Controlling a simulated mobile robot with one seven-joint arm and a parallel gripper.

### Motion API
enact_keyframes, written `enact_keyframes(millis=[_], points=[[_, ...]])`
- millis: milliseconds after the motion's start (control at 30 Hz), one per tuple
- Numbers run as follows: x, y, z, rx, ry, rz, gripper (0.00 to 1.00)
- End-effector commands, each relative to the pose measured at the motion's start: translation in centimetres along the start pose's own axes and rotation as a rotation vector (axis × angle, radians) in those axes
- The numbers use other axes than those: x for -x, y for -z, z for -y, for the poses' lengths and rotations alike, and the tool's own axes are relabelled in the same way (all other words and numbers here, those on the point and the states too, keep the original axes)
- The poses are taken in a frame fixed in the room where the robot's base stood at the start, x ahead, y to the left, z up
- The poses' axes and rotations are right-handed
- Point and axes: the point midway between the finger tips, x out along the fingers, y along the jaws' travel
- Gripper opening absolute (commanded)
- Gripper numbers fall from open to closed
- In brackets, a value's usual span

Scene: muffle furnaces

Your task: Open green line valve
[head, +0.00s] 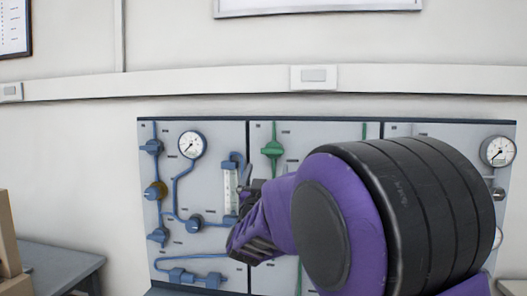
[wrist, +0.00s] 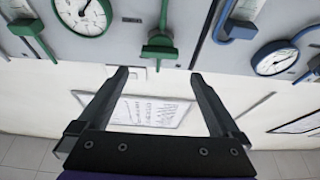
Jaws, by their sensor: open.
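The green line valve (head: 272,149) is on the upper middle of the wall panel, on a vertical green pipe, with its handle lying across the pipe. In the wrist view, which is turned over, the same valve (wrist: 160,48) appears just beyond the fingers, roughly centred between them. My gripper (wrist: 158,76) is open with nothing between its fingers. The fingertips look apart from the valve; the exact distance is hard to tell. In the head view my purple and black arm covers the panel's middle and right, and the fingers are mostly hidden.
The left panel section holds blue valves, a blue-rimmed gauge (head: 192,144) and a flow tube (head: 230,190). A green-rimmed gauge (wrist: 85,12) is beside the green valve. Another gauge (head: 498,151) is at the far right. A grey table (head: 60,262) and boxes stand at lower left.

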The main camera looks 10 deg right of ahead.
Motion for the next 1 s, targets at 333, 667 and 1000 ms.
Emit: enact_keyframes(millis=[333,667,1000], points=[[-7.2,-0.1,0.0,0.002,-0.001,-0.001,1.00],[-10.7,0.0,0.0,0.001,0.000,0.000,1.00],[-11.1,0.0,0.0,0.001,0.000,-0.001,1.00]])
